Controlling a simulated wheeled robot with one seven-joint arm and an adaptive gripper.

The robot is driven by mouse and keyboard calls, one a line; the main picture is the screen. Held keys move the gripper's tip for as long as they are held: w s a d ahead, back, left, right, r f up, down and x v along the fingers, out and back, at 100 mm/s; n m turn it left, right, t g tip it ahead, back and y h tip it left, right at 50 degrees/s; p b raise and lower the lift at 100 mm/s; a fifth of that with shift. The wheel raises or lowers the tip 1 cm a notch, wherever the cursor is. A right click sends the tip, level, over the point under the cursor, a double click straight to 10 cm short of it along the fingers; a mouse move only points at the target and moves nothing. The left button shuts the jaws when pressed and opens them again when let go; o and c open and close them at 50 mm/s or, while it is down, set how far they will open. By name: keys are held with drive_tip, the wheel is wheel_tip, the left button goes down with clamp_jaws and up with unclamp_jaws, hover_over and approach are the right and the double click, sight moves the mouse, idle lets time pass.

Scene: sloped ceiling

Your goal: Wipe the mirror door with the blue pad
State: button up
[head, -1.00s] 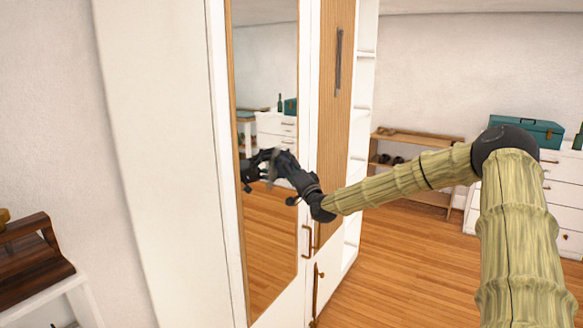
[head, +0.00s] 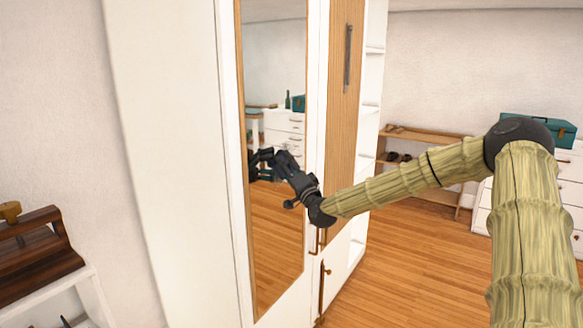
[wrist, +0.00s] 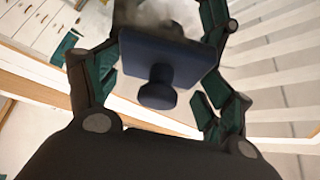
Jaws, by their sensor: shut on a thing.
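The mirror door (head: 276,225) is a tall mirror panel in a wooden frame on the white wardrobe in the head view. My gripper (head: 284,163) is at its surface, about mid-height, beside its own dark reflection. In the wrist view, the blue pad (wrist: 190,50) is a dark blue plate with a round knob (wrist: 157,88) facing me. The gripper's fingers (wrist: 160,85), with green inner faces, are on either side of it and shut on it. A grey smudge shows just beyond the pad. I cannot tell whether the pad touches the mirror; its front is hidden.
A wooden door with a dark handle (head: 348,57) is right of the mirror, with brass handles lower down. Open white shelves (head: 370,100) follow. A shoe rack (head: 420,150) and white drawers with a teal box (head: 537,128) stand behind. A bench (head: 50,290) is at left.

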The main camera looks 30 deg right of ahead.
sight(278, 167)
drive_tip(key=shift+s+a, duration=0.3)
drive_tip(key=shift+a, duration=0.3)
drive_tip(key=shift+s+a, duration=0.25)
drive_tip(key=shift+a, duration=0.4)
drive_tip(key=shift+s+a, duration=0.3)
drive_tip(key=shift+a, duration=0.3)
drive_tip(key=shift+w+r+p, duration=0.1)
drive_tip(key=shift+r+p, duration=0.25)
drive_tip(key=shift+r, duration=1.25)
drive_tip(key=shift+w+d+f+b, duration=0.1)
drive_tip(key=shift+w+d+b, duration=0.55)
drive_tip(key=shift+d, duration=0.95)
drive_tip(key=shift+w+d+b, duration=0.6)
drive_tip(key=shift+w+d, duration=0.1)
drive_tip(key=shift+d, duration=0.85)
drive_tip(key=shift+w+d+f+b, duration=0.1)
drive_tip(key=shift+w+d+b, duration=0.55)
drive_tip(key=shift+d, duration=0.95)
drive_tip(key=shift+w+d+r, duration=0.2)
drive_tip(key=shift+d, duration=0.3)
drive_tip(key=shift+s+d, duration=0.1)
drive_tip(key=s, duration=0.1)
drive_tip(key=s+d+p, duration=0.1)
drive_tip(key=s, duration=0.1)
drive_tip(key=s+d+p, duration=0.1)
drive_tip(key=s, duration=0.1)
drive_tip(key=shift+s, duration=0.15)
drive_tip(key=shift+f, duration=0.1)
